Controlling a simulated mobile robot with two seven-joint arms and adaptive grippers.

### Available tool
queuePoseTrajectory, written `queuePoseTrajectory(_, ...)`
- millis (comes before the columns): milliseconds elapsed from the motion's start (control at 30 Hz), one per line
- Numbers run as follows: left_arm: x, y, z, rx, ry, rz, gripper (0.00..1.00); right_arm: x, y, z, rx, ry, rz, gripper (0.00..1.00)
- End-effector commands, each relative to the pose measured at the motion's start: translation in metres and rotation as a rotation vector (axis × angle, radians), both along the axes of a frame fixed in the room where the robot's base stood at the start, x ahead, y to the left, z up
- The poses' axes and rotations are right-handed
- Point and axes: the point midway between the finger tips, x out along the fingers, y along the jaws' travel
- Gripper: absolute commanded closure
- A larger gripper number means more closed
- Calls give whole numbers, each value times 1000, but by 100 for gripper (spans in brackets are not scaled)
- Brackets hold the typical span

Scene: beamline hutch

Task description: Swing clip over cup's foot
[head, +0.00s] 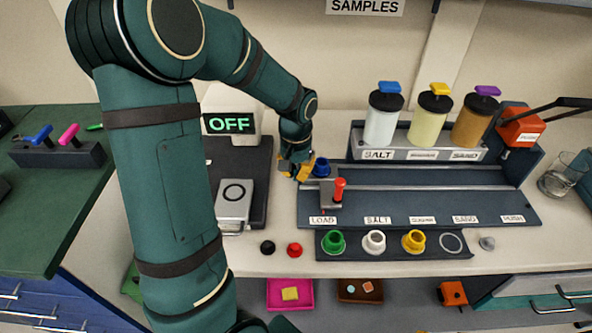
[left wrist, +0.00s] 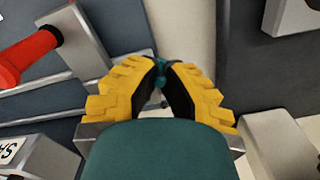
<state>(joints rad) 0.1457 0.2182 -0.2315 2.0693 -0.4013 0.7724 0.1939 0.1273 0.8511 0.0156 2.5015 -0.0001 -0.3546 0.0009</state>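The clip is a grey block (head: 328,197) with an upright red handle (head: 339,188), near the LOAD label on the dark station. A blue cup (head: 321,168) stands just behind it; its foot is hidden, so I cannot tell whether the clip lies over it. My left gripper (head: 296,170), with yellow fingers, is just left of the blue cup and the clip. In the left wrist view its fingers (left wrist: 162,70) come together at the tips with nothing clearly held. The red handle (left wrist: 28,56) and grey clip (left wrist: 83,40) show there at upper left, apart from the fingers. My right gripper is out of view.
Green (head: 334,242), white (head: 374,242) and yellow (head: 413,241) cups stand in the front rack. Salt and other jars (head: 381,122) stand on a shelf behind.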

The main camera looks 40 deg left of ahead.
Motion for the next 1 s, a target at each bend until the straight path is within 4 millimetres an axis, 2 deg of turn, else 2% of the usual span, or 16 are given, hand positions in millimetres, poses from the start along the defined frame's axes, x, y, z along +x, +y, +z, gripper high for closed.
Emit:
queuePoseTrajectory(267, 1, 1, 1, 1, -2, -18, 100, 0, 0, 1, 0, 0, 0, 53)
queuePoseTrajectory(467, 1, 5, 1, 1, -3, -95, 100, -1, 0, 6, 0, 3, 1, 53)
queuePoseTrajectory(1000, 6, 26, 2, 0, -3, -551, 100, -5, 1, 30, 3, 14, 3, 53)
